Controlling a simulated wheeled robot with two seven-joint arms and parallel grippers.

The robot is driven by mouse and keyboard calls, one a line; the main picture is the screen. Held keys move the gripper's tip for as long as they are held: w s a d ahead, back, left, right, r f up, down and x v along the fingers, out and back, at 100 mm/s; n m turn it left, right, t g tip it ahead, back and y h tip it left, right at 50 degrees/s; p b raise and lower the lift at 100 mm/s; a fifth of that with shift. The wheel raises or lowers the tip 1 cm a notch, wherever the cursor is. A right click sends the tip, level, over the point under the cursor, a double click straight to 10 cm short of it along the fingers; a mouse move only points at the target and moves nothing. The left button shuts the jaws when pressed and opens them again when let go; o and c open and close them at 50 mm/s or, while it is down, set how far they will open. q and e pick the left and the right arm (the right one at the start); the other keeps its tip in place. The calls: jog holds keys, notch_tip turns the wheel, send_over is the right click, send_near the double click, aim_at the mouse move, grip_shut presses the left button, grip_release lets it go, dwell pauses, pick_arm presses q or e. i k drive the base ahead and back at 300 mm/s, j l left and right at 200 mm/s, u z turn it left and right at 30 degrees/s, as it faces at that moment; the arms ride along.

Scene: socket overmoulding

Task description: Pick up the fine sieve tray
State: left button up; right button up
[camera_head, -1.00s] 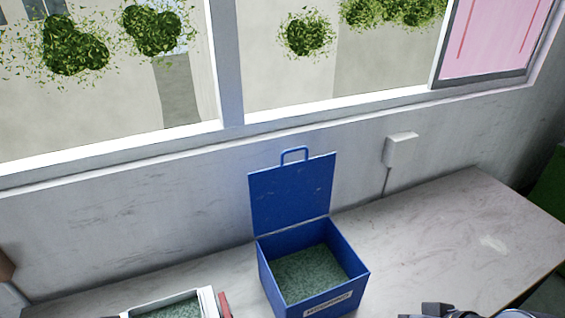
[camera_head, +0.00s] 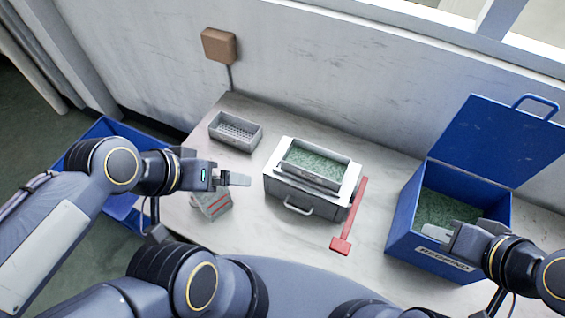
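A grey tray with a perforated floor (camera_head: 243,146) stands empty on the table at the back left. A second tray (camera_head: 312,179), holding green granules, sits on top of a white box with a handle (camera_head: 276,186) in mid-table. I cannot tell from the picture which of the two is the fine sieve tray. My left gripper (camera_head: 238,179) is above the table, in front of the perforated tray and left of the white box, apart from both. My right gripper (camera_head: 438,233) is over the front of the blue lidded box. Neither gripper visibly holds anything; their finger gaps are unclear.
The open blue box (camera_head: 404,219) holds green granules, its lid (camera_head: 495,140) raised. A red tool (camera_head: 343,243) lies beside the white box. A small grey-and-red item (camera_head: 212,204) is below my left gripper. A blue bin (camera_head: 108,128) stands beyond the table's left end.

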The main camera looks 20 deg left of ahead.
aim_at(324, 167)
jog(key=u, duration=0.15)
jog(key=z, duration=1.55)
jog(key=u, duration=1.55)
jog(key=z, duration=0.5)
jog(key=k+j+z, duration=0.2)
jog(key=z, duration=0.15)
jog(key=k+j+z, duration=0.1)
jog(key=z, duration=0.25)
jog(key=k+z, duration=0.35)
